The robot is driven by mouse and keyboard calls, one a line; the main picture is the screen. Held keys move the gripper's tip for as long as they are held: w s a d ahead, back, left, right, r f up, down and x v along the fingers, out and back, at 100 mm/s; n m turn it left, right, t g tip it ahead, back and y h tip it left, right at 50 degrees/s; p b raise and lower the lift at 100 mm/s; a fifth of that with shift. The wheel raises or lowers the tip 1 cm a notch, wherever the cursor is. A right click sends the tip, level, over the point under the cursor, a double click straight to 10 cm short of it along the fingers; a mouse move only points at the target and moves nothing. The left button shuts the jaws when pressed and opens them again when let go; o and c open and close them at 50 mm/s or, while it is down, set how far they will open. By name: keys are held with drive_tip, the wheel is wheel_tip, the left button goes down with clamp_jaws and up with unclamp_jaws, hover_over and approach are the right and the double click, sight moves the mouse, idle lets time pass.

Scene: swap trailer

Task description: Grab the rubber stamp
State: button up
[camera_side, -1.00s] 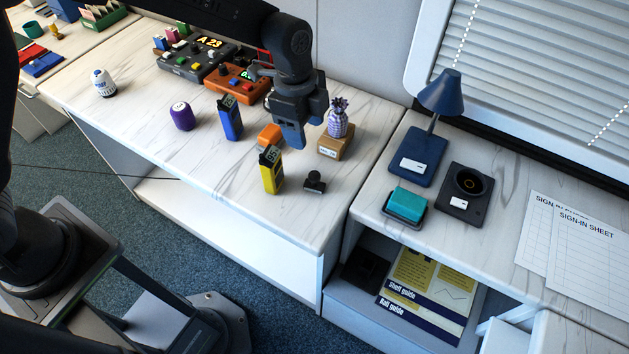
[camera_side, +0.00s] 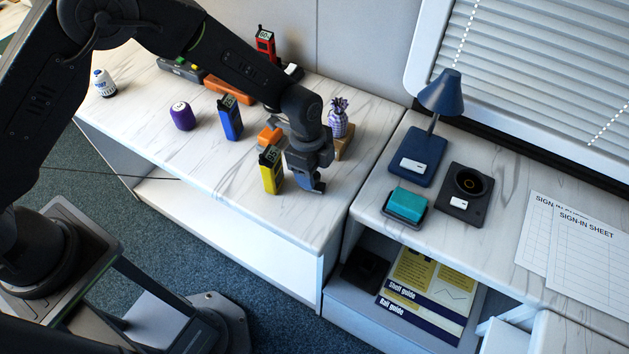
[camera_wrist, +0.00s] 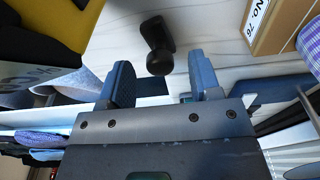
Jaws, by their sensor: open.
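The rubber stamp (camera_wrist: 157,45) is small and black, with a round knob handle and a dark base. In the wrist view it lies on the white marbled desk just beyond the fingertips, roughly between their lines. My gripper (camera_wrist: 162,80) is open, with its blue fingers apart and nothing between them. In the side view my gripper (camera_side: 314,186) points down low over the desk, to the right of the yellow device, and hides the stamp.
A yellow device (camera_side: 271,172) stands close at the gripper's left, with an orange object (camera_side: 269,136) behind. A wooden block (camera_side: 345,145) with a purple pineapple figure (camera_side: 338,118) is behind right. A blue device (camera_side: 230,118) stands farther left. The front desk area is clear.

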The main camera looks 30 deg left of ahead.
drive_tip(key=shift+d+f, duration=0.1)
drive_tip(key=shift+f, duration=0.8)
drive_tip(key=c, duration=1)
